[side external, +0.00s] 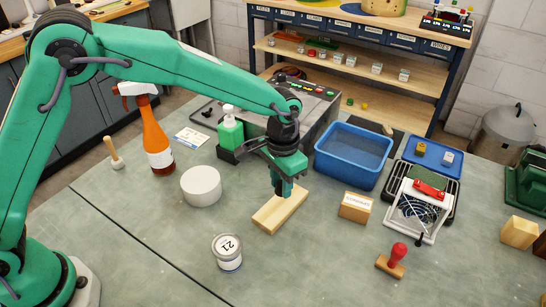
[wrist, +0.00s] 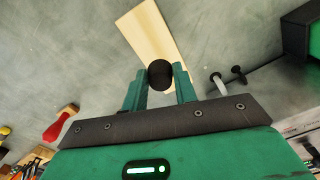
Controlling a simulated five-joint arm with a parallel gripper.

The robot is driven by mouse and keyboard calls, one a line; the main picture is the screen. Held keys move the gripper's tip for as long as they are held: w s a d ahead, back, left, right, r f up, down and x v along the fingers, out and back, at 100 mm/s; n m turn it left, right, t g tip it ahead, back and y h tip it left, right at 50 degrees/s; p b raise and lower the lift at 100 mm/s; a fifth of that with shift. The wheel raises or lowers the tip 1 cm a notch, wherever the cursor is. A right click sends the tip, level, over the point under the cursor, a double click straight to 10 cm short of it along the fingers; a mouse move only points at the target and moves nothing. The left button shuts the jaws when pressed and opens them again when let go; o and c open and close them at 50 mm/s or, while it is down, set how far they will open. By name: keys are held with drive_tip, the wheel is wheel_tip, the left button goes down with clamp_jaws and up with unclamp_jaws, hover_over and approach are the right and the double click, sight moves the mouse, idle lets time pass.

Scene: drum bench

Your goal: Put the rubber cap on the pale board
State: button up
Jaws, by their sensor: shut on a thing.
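The rubber cap (wrist: 160,74) is a small black round piece between the two green fingers of my gripper (wrist: 160,84) in the wrist view. My gripper is shut on it. The pale board (side external: 281,209) is a flat wooden plank lying on the bench in the side view. It also shows in the wrist view (wrist: 150,36), beyond the cap. In the side view my gripper (side external: 283,192) points down over the upper part of the board, and the cap is hard to make out there. I cannot tell whether the cap touches the board.
A small wooden block (side external: 355,207) stands right of the board, with a blue bin (side external: 352,153) behind. A tin marked 21 (side external: 228,252) stands in front and a white round block (side external: 201,186) to the left.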

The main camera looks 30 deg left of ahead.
drive_tip(key=shift+f, duration=2)
drive_tip(key=shift+f, duration=0.1)
drive_tip(key=o, duration=0.9)
drive_tip(key=shift+o, duration=0.2)
wheel_tip(320, 180, up, 12)
drive_tip(key=shift+r, duration=0.1)
drive_tip(key=shift+r, duration=0.1)
